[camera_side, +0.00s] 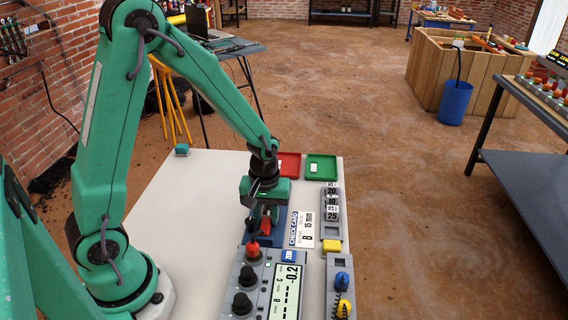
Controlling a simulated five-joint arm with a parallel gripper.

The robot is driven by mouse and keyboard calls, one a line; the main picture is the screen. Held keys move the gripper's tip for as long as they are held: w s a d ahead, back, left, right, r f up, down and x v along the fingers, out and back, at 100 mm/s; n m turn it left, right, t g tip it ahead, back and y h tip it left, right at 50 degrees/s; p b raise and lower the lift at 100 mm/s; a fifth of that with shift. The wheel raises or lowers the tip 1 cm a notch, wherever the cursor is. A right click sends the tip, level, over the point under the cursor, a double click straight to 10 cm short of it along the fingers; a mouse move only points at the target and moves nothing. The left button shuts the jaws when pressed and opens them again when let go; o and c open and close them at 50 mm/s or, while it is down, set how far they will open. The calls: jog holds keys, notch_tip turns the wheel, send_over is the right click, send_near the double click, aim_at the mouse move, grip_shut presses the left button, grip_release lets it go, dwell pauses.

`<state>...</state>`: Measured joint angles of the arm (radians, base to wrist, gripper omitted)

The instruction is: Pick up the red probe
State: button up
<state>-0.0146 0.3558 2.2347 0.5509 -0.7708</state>
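My gripper (262,212) points down over the white bench, just behind the grey meter (262,285). A small red piece (265,226), which looks like part of the red probe, shows at the fingertips beside a dark blue block (280,214). I cannot tell whether the fingers are closed on it; the gripper body hides most of it. A red plug or knob (253,250) with a dark top stands at the meter's back left corner. The meter's display reads -0.2.
A check card (300,229) lies right of the gripper. A red tray (289,165) and a green tray (321,168) sit at the back. A weight rack (332,207), a yellow block (332,246) and blue and yellow knobs (343,293) line the right. The bench's left (195,200) is clear.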

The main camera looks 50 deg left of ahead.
aim_at(267, 220)
dwell(0.3)
grip_shut()
jog(key=shift+r, duration=0.15)
jog(key=shift+r, duration=0.7)
jog(key=r, duration=0.3)
jog(key=shift+s+d, duration=0.15)
jog(key=shift+d, duration=0.15)
jog(key=s+d+r, duration=0.5)
jog(key=d+r, duration=0.1)
jog(key=d, duration=0.3)
jog(key=shift+s+d+r, duration=0.2)
jog(key=shift+s+d, duration=0.05)
jog(key=shift+s, duration=0.05)
jog(key=shift+w, duration=0.1)
